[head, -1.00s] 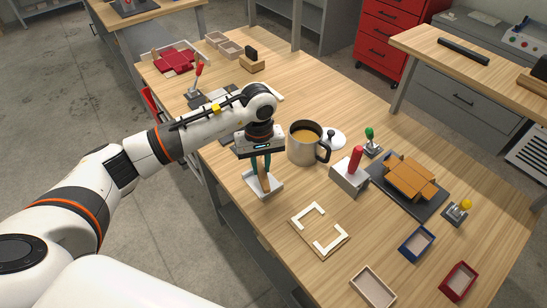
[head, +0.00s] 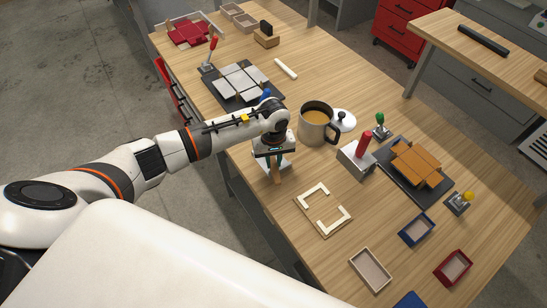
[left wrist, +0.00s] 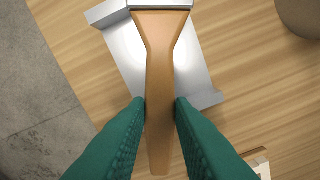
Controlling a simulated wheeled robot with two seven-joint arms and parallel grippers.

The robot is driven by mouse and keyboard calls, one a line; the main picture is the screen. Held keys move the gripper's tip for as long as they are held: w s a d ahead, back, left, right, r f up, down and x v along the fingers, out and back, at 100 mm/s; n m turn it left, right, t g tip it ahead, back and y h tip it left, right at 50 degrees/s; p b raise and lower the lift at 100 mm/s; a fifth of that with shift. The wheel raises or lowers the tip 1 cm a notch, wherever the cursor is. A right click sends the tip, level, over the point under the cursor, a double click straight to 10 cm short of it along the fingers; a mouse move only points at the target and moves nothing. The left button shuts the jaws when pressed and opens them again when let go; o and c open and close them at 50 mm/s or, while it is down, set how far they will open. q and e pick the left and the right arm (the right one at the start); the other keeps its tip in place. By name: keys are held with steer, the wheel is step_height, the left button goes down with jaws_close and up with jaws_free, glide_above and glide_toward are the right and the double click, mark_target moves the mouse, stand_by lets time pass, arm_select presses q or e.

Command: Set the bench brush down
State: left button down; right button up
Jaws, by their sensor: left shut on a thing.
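The bench brush has a tan wooden handle (head: 278,176). In the left wrist view the handle (left wrist: 160,60) runs down between the fingers, with a pale grey band at its top edge; the bristles are out of view. My left gripper (head: 274,162) is shut on the handle, and its green fingers (left wrist: 160,108) press it from both sides. A pale grey tray with raised ends (left wrist: 205,100) lies under the brush on the bench; in the head view it is mostly hidden by the gripper. Whether the brush touches it, I cannot tell. My right gripper is not in view.
A steel mug of brown liquid (head: 314,128) stands close to the right of the gripper. A square frame with white corner pieces (head: 322,228) lies in front. A grey block with a red handle (head: 354,160) stands further right. Bare wood lies between several small boxes.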

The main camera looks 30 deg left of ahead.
mark_target(273, 164)
arm_select(q)
steer(key=shift+s+f, duration=0.1)
steer(key=c, duration=1.5)
jaws_free()
steer(key=shift+o, duration=1.2)
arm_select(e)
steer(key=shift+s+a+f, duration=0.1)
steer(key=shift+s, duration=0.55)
arm_select(q)
step_height(273, 164, up, 12)
steer(key=b, duration=0.4)
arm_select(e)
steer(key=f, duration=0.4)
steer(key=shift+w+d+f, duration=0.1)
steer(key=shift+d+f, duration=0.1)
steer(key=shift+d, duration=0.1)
